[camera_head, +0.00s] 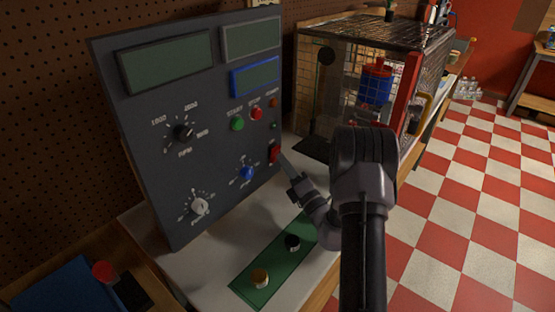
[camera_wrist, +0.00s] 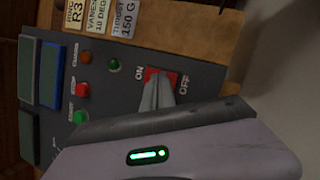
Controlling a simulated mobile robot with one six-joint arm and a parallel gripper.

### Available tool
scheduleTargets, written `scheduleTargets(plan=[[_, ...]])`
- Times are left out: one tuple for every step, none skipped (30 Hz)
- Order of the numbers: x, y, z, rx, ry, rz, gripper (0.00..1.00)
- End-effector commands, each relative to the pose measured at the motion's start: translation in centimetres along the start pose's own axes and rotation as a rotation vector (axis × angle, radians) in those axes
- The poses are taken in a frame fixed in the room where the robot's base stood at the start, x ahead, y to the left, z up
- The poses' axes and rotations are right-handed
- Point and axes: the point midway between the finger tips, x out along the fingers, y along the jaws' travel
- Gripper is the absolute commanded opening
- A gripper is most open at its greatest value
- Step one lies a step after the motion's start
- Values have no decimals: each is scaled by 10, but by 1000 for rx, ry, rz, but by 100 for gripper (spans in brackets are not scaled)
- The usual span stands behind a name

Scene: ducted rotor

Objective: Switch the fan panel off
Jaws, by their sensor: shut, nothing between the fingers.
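The fan panel (camera_head: 185,110) is a dark grey upright board with dial knobs, buttons and display windows that show no readable figures. Its red power switch (camera_head: 274,152) is at the lower right edge. In the wrist view the red switch (camera_wrist: 152,73) lies between the labels ON, at left, and OFF, at right. My gripper (camera_head: 283,160) is shut and empty, its fingertips at the switch. The fingertips (camera_wrist: 158,80) cover part of the switch in the wrist view, so its tilt is hidden. I cannot tell whether they touch it.
A wire mesh cage (camera_head: 375,85) with a blue and red rotor unit stands behind the panel at right. A green mat (camera_head: 268,275) with two small knobs lies on the bench in front. A green START button (camera_head: 237,124) and red STOP button (camera_head: 256,113) are above the switch.

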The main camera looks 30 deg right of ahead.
Motion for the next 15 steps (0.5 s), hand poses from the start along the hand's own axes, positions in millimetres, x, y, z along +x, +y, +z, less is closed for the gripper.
scheduleTargets(plan=[[0,0,0,0,0,0,0],[-1,0,0,0,0,0,0],[-1,1,1,0,0,0,0],[-2,2,2,0,0,0,0],[-3,2,3,-1,0,0,0],[-5,3,4,-1,-1,-1,0],[-6,4,5,-1,-1,-1,0],[-7,5,6,-1,-1,-1,0],[-9,6,7,0,-1,-1,0],[-10,7,8,0,0,-1,0],[-11,8,8,0,0,-1,0],[-12,9,9,0,0,-1,0],[-12,9,9,0,0,0,0],[-12,9,9,0,0,0,0],[-12,9,9,0,0,0,0]])
